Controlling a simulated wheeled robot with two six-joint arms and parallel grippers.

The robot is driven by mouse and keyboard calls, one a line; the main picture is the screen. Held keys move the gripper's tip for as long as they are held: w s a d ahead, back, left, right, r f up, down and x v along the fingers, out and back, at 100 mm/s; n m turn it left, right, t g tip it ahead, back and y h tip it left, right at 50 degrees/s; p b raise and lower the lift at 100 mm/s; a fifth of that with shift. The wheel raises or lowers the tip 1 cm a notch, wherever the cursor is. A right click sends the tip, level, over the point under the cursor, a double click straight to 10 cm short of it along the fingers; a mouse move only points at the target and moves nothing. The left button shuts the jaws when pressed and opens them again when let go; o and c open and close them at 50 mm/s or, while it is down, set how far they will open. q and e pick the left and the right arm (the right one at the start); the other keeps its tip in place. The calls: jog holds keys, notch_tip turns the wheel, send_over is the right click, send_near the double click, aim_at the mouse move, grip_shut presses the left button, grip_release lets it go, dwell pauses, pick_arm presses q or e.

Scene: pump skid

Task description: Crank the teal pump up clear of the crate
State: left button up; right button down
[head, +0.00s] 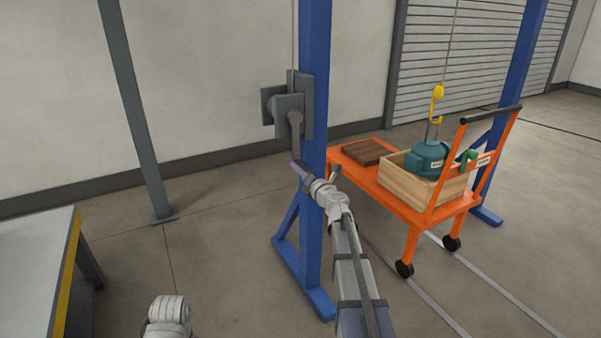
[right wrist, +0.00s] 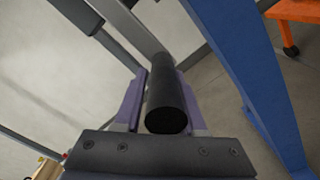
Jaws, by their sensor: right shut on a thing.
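The teal pump (head: 428,157) sits in the wooden crate (head: 425,193) on the orange cart; its lower part is hidden behind the crate's walls. A yellow hook (head: 437,92) hangs on a cable above it, with grey slings running down to the pump. The grey winch (head: 287,105) is on the blue post, and its crank arm (head: 296,135) points down. My right gripper (head: 304,177) is at the crank's lower end. In the right wrist view its purple fingers are shut on the black crank handle (right wrist: 166,108). My left gripper is out of view.
A grey table (head: 35,250) is at the left. Floor between table and post is clear.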

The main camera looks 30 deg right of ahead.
jog(key=shift+w+a+r, duration=0.1)
jog(key=shift+a+r, duration=0.1)
jog(key=shift+a, duration=0.55)
jog(key=shift+a+r, duration=0.15)
jog(key=shift+a, duration=0.6)
dwell(0.8)
jog(key=c, duration=0.8)
grip_release()
jog(key=shift+r, duration=0.1)
jog(key=shift+c, duration=0.2)
jog(key=shift+o, duration=0.8)
jog(key=shift+s+a+r, duration=0.2)
jog(key=shift+s+r, duration=0.05)
jog(key=shift+r, duration=0.05)
jog(key=shift+o, duration=0.5)
jog(key=shift+d+f, duration=0.1)
jog(key=shift+f, duration=0.05)
jog(key=s, duration=0.9)
jog(key=shift+d, duration=0.15)
jog(key=shift+s, duration=0.1)
